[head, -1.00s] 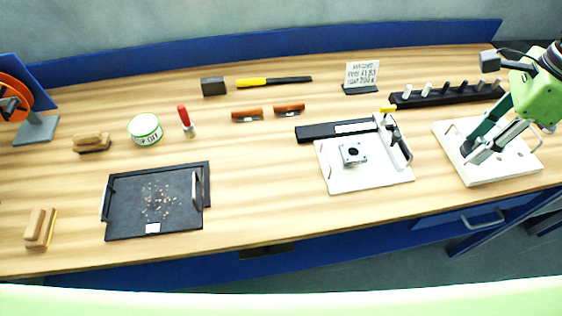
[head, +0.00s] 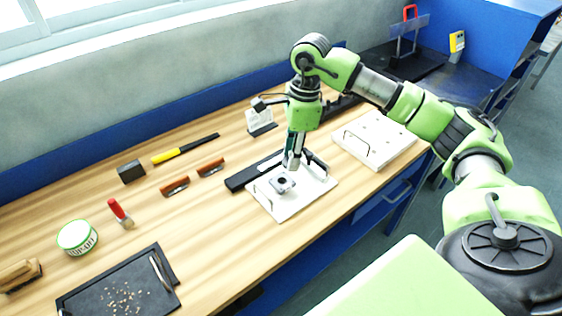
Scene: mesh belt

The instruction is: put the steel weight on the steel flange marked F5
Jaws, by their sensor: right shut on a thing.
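My right gripper (head: 292,164) hangs over the white board (head: 282,211) with its fingers pointing down. It is shut on a small grey thing, which I take for the steel weight; the fingers largely hide it. Just below the fingertips, the square steel flange (head: 278,188) with a dark centre lies on the board. I cannot tell whether the held thing touches the flange. The mark F5 is not legible. My left gripper is not in view.
A dark clamp (head: 316,161) stands on the board, right of my gripper. Behind are a sign (head: 259,118) and a black bar (head: 238,181). Another white board (head: 384,139) lies to the right. Wooden-handled tools (head: 176,187) and a black tray (head: 95,291) are to the left.

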